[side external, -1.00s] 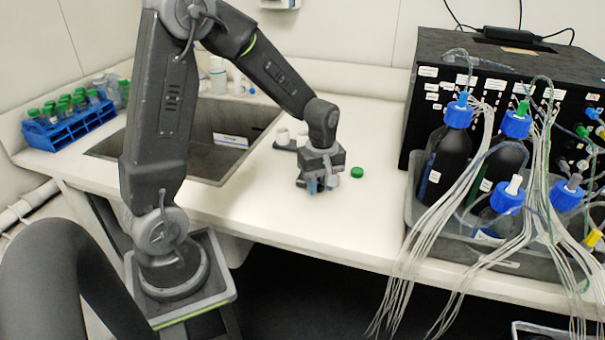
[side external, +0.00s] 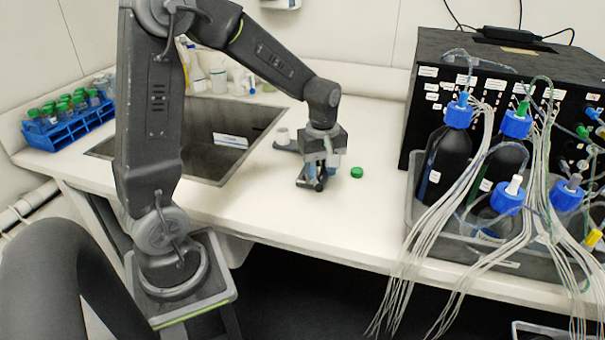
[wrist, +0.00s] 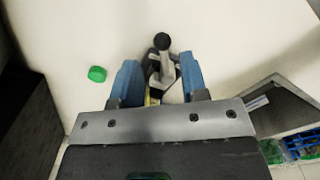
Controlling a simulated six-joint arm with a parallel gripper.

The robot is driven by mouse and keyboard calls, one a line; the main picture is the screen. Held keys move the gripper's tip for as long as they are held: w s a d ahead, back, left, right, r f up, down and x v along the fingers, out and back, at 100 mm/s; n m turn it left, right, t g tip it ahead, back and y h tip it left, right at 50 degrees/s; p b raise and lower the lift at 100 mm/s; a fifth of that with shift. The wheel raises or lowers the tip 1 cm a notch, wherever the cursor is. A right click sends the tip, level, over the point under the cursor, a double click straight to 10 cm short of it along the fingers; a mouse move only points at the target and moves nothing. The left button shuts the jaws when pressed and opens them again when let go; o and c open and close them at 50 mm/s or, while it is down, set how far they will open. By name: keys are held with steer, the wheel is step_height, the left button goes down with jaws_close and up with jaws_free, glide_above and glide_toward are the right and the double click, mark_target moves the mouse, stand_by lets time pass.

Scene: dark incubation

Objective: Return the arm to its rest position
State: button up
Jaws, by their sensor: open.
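My gripper (side external: 320,160) hangs over the white bench, pointing down, beside a small green cap (side external: 357,172). In the wrist view my gripper (wrist: 160,78) has its two blue fingers apart. A small dark and light device with a black round knob (wrist: 162,41) shows between and beyond the fingers. In the side view a dark piece (side external: 311,181) stands on the bench right under the fingers, partly hidden by them. I see nothing clearly held. The green cap also lies to the left of the fingers in the wrist view (wrist: 97,74).
A sink (side external: 205,130) lies left of my gripper, with a blue rack of green-capped tubes (side external: 72,132) beyond. A small white cup (side external: 282,136) stands behind my gripper. On the right are a black box (side external: 500,85) and a tray of blue-capped bottles (side external: 470,220) with hanging tubes.

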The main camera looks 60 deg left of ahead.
steer(key=shift+r, duration=0.1)
steer(key=s+d+r+m+t, duration=0.5)
steer(key=s+d+r+m, duration=0.6)
steer(key=s+m, duration=0.3)
steer(key=shift+s+r+m+t, duration=0.3)
steer(key=shift+m, duration=0.9)
